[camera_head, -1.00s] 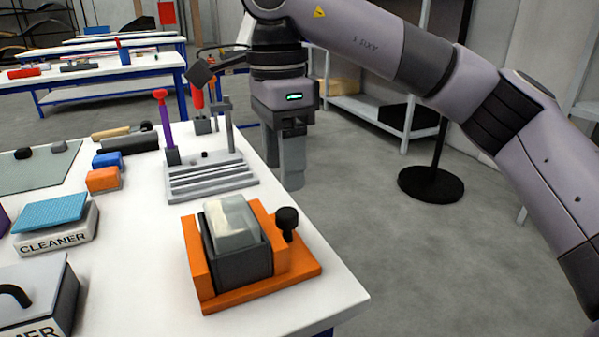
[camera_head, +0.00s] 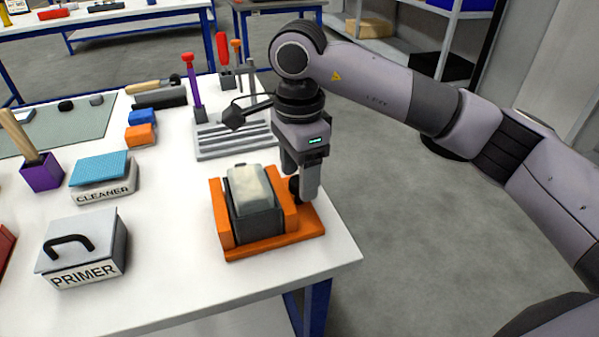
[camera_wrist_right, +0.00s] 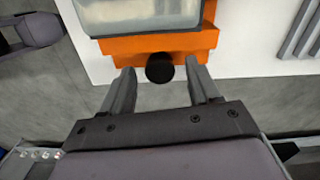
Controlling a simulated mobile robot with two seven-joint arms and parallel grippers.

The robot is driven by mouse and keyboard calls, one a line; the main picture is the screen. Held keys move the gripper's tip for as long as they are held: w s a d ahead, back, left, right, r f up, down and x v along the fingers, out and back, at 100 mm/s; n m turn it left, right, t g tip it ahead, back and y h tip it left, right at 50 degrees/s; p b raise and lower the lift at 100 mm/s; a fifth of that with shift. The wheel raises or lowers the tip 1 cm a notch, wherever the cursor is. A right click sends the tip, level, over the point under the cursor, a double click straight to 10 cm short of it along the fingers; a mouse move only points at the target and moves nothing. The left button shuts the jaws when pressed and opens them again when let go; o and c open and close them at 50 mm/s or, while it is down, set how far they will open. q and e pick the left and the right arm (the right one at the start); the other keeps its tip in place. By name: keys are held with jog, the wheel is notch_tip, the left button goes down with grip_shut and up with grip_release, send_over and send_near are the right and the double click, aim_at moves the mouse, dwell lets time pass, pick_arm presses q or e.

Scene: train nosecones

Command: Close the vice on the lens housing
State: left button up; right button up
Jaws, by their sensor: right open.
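The orange vice (camera_head: 232,244) stands near the right front corner of the white table. The lens housing (camera_head: 251,190), a pale translucent block in a dark grey holder, sits between its jaws. My right gripper (camera_head: 304,190) is at the vice's right side, pointing down by the black knob (camera_head: 293,188). In the right wrist view the knob (camera_wrist_right: 159,68) lies between the tips of the open fingers (camera_wrist_right: 158,84), with a gap on each side. The vice (camera_wrist_right: 180,43) and the housing (camera_wrist_right: 135,14) show at the top there.
A grey slotted rack (camera_head: 235,145) with upright tools stands behind the vice. The cleaner box (camera_head: 104,192) and the primer box (camera_head: 82,250) stand to the left. White tabletop is clear in front of the vice. Open floor lies right of the table.

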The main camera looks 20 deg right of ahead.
jog(key=shift+f, duration=0.45)
jog(key=c, duration=1)
jog(key=shift+m+b, duration=0.55)
jog(key=shift+m, duration=1.85)
jog(key=shift+c, duration=0.2)
jog(key=shift+r, duration=0.1)
jog(key=o, duration=1)
jog(key=shift+o, duration=0.2)
jog(key=shift+r, duration=3.55)
